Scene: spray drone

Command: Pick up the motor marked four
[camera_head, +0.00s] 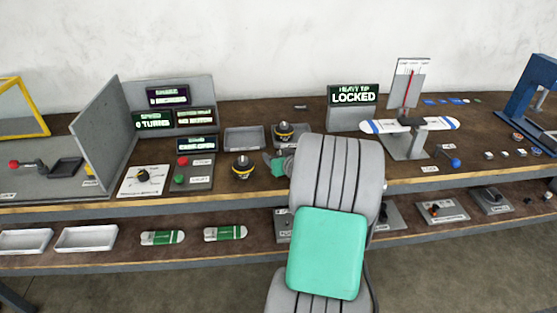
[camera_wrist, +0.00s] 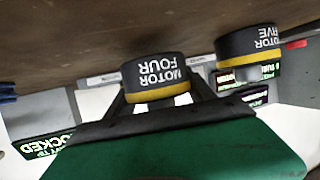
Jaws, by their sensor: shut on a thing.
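The motor marked four is a black cylinder with a yellow band. It sits between my gripper's two dark fingers (camera_wrist: 160,100) in the wrist view, its label (camera_wrist: 157,74) upside down. In the head view I take it to be the black and yellow motor (camera_head: 283,131) at the right tray, just beyond my gripper (camera_head: 279,150). My gripper is shut on it. My arm hides part of this area, and I cannot tell whether the motor is clear of the tray. A second similar motor (camera_wrist: 247,44) is beside it, and in the head view (camera_head: 242,167) it is left of my gripper.
An empty grey tray (camera_head: 244,138) is behind the second motor. A dial panel (camera_head: 143,181) and button panel (camera_head: 192,173) are to the left. The LOCKED sign (camera_head: 353,97) and a stand with a white propeller (camera_head: 408,140) are to the right. A lower shelf (camera_head: 115,260) runs below.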

